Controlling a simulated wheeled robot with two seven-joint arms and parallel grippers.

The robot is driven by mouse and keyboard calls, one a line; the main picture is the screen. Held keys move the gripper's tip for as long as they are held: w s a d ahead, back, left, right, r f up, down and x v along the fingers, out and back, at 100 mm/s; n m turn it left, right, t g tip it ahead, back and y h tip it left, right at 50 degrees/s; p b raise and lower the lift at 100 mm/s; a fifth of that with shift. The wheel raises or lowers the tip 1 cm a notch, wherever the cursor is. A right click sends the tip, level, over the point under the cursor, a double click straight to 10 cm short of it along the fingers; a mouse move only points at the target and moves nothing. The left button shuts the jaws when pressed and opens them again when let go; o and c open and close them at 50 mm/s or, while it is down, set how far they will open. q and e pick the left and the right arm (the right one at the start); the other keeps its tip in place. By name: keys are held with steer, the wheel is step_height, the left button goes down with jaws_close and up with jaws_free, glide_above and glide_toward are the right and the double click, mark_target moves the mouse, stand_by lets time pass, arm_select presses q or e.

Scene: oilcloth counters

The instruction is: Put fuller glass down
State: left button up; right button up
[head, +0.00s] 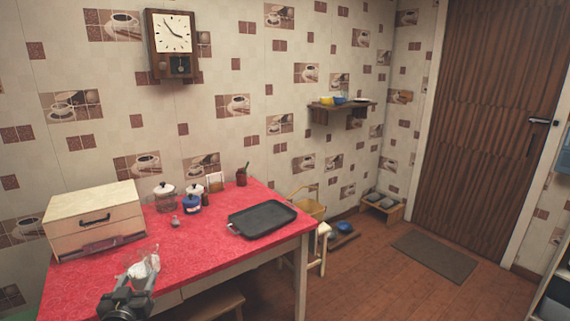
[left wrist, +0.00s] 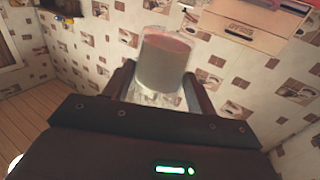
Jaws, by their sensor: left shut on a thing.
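My left gripper (head: 138,274) is low at the left of the head view, over the near part of the red counter (head: 200,247). It is shut on a clear, whitish glass (head: 147,265). In the left wrist view the glass (left wrist: 164,62) stands between the two fingers (left wrist: 160,88), with a pinkish area near its top end. How full it is cannot be told clearly. I cannot tell whether its base touches the counter. No second glass can be made out. My right gripper is not in view.
A dark tray (head: 262,218) lies at the counter's right end. A wooden bread box (head: 95,218) stands at the left. Jars (head: 165,196), a blue pot (head: 191,204) and a small shaker (head: 175,222) stand at the back. Red counter between box and tray is mostly clear.

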arm_select(q)
steer(key=s+d+r+m+h, duration=0.1)
steer(key=s+d+r, duration=0.1)
steer(key=s+d, duration=0.4)
steer(key=s+d+r+m+h, duration=0.1)
steer(key=s+d, duration=0.5)
steer(key=d, duration=0.6)
steer(key=shift+s+d+r+h, duration=0.15)
steer(key=shift+s+r+h, duration=0.1)
steer(key=shift+r+h, duration=0.6)
steer(key=shift+r, duration=0.1)
